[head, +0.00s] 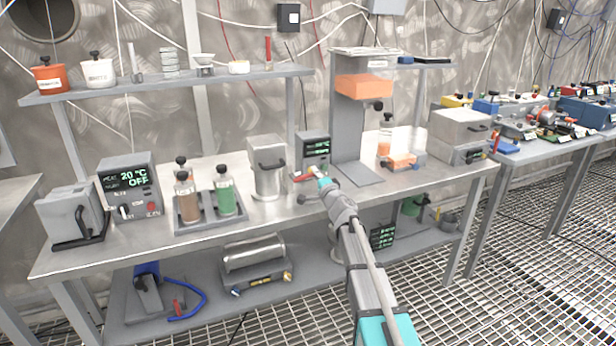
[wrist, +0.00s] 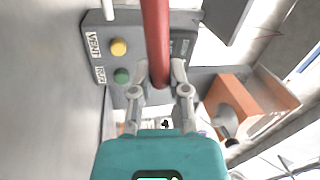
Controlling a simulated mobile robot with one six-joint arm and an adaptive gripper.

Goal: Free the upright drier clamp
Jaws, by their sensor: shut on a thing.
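A red bar (wrist: 157,35), like a handle, runs down the middle of the wrist view between my fingertips. My gripper (wrist: 159,78) is shut on its lower end. Behind it is a grey box (wrist: 107,62) with a yellow button marked VENT and a green button below. In the head view my gripper (head: 314,172) is at the front of a small grey unit (head: 313,146) with a green-lit display. A bit of red (head: 303,178) shows just left of it. How the bar joins the clamp is hidden.
A grey stand (head: 345,115) with an orange block (head: 364,88) rises just right of my gripper. A steel canister (head: 267,168) stands close on the left. A bottle rack (head: 205,212) and a grey controller (head: 130,186) are further left. The bench front (head: 290,212) is mostly clear.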

